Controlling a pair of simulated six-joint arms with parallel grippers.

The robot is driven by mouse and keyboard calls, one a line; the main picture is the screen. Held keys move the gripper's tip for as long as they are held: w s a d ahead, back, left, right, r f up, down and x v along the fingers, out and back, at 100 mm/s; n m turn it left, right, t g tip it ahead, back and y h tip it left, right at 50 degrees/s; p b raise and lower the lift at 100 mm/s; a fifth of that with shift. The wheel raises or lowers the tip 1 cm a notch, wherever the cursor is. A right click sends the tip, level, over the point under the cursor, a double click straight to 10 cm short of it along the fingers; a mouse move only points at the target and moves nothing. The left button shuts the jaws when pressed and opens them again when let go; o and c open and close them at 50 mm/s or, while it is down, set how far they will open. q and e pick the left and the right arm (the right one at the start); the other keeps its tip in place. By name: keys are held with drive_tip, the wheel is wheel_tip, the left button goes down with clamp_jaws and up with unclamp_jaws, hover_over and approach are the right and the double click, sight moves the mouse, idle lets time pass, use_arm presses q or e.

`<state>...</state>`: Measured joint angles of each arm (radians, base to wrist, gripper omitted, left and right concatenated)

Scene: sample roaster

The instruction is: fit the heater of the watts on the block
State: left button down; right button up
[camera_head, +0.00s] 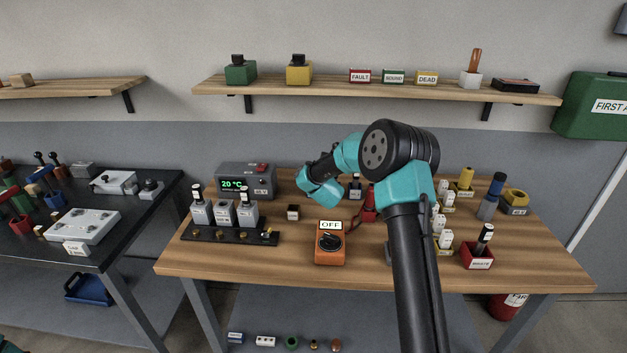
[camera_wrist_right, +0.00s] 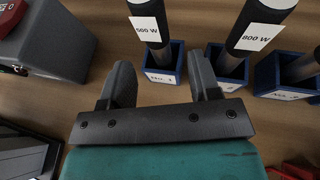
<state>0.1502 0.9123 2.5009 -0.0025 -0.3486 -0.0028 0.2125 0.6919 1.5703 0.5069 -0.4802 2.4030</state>
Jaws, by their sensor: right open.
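In the right wrist view, my right gripper (camera_wrist_right: 162,75) is open and empty, its jaws pointing toward a row of small blue holders. A heater marked 560 W, as far as I can read it (camera_wrist_right: 151,22), stands in the holder marked No. 1 (camera_wrist_right: 163,77), just beyond the jaw gap. A heater marked 800 W (camera_wrist_right: 258,25) stands in the blue holder (camera_wrist_right: 228,80) to its right. A third holder (camera_wrist_right: 280,82) also has a rod in it. In the head view my right arm hides most of these, and its jaws cannot be made out. I cannot tell which thing is the block.
A controller reading 20 °C (camera_head: 246,183) stands at the back left. In front of it is a black rack (camera_head: 210,236) with grey units. An orange switch box (camera_head: 330,252) reads OFF. Red, white and yellow parts crowd the right.

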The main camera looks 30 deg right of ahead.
drive_tip(key=shift+x, duration=1.8)
clamp_jaws()
